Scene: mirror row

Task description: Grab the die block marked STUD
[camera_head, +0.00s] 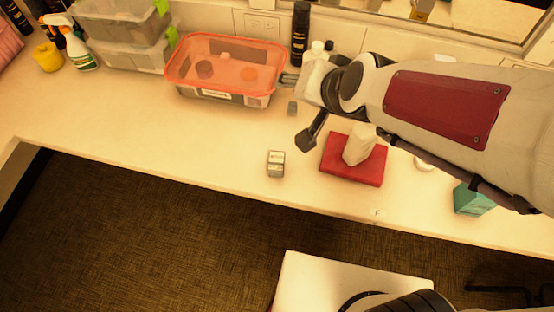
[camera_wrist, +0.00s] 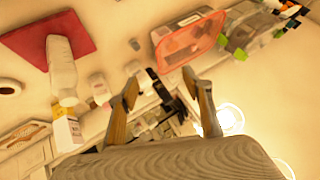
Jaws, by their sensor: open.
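In the head view, a small grey block (camera_head: 276,165) with dark marks on its faces stands near the front edge of the counter, left of a red mat. Its lettering is too small to read. My gripper (camera_head: 300,112) is open and empty, above the counter behind the marked block. Both fingers show spread in the wrist view (camera_wrist: 160,82).
A white upright object (camera_head: 359,146) stands on the red mat (camera_head: 350,178), close right of the marked block. The red-lidded bin (camera_head: 222,86) stands at the back left. A teal box (camera_head: 473,200) is at the right. Counter left of the marked block is clear.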

